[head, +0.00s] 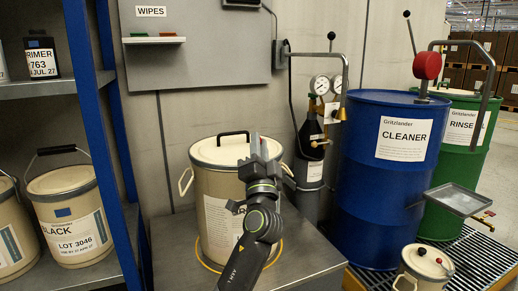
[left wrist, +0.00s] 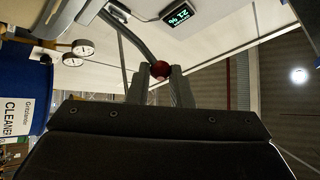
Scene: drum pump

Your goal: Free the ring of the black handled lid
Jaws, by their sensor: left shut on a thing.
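A cream drum (head: 216,200) with a white label stands on the grey bench in the head view. Its lid (head: 208,152) is on, with a black handle (head: 232,134) across the top. My left gripper (head: 261,146) reaches up in front of the drum, at the right side of the lid rim. In the left wrist view its two fingers are shut on a dark red knob (left wrist: 160,69). The gripper hides the right part of the rim, so how the knob joins the ring cannot be told. My right gripper is not in view.
A blue CLEANER drum (head: 385,185) and a green RINSE drum (head: 470,120) stand at the right. A small cream can (head: 422,272) with black and red knobs is at lower right. A shelf with cans (head: 75,225) is at the left. Gauges (head: 320,84) stand behind.

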